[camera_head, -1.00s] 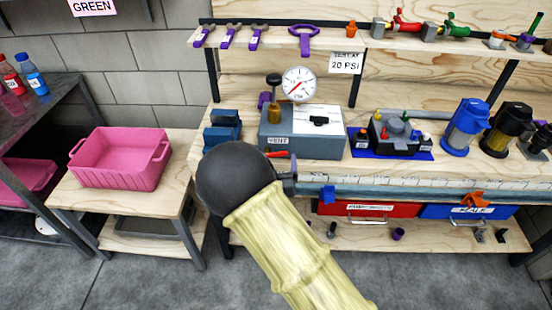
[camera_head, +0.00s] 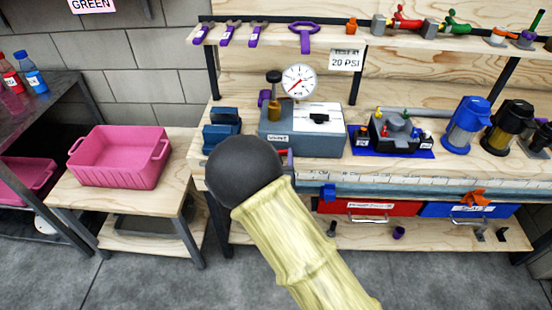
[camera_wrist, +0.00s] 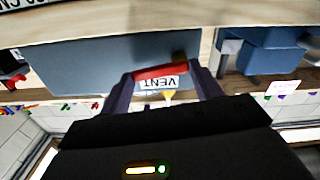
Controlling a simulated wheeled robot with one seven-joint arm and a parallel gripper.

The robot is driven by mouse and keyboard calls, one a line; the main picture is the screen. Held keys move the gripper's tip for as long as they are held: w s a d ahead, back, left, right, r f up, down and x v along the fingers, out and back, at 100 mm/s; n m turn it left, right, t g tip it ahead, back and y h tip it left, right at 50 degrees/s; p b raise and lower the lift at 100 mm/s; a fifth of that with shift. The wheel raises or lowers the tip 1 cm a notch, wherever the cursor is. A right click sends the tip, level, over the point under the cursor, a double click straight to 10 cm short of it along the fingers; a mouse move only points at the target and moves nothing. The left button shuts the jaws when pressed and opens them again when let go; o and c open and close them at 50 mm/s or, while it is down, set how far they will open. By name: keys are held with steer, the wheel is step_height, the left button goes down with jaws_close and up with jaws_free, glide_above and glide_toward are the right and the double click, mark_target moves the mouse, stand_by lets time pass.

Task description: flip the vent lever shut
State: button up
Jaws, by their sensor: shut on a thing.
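The grey-blue test box (camera_head: 278,147) with the VENT label stands on the bench in the head view, with a round gauge (camera_head: 299,82) above it. The red vent lever (camera_wrist: 158,71) shows in the wrist view just beside the VENT label (camera_wrist: 160,83), at the box face. It lies nearly crosswise, a little tilted. My gripper (camera_wrist: 163,78) has a finger at each end of the lever and is shut on it. In the head view my forearm hides most of the gripper, and only a bit of red shows beside it.
A blue vise-like block (camera_head: 221,131) stands left of the box. A black fixture on a blue mat (camera_head: 416,154) and several filter canisters stand to the right. Red (camera_head: 368,208) and blue drawers hang below the bench edge. A pink bin (camera_head: 121,158) sits on the low table.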

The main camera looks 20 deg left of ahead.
steer(key=shift+f+m+b, duration=0.25)
steer(key=shift+m+b, duration=0.65)
steer(key=shift+m, duration=0.1)
steer(key=o, duration=1)
steer(key=shift+p+v, duration=1.15)
steer(key=shift+v, duration=7.5)
steer(key=shift+d, duration=0.15)
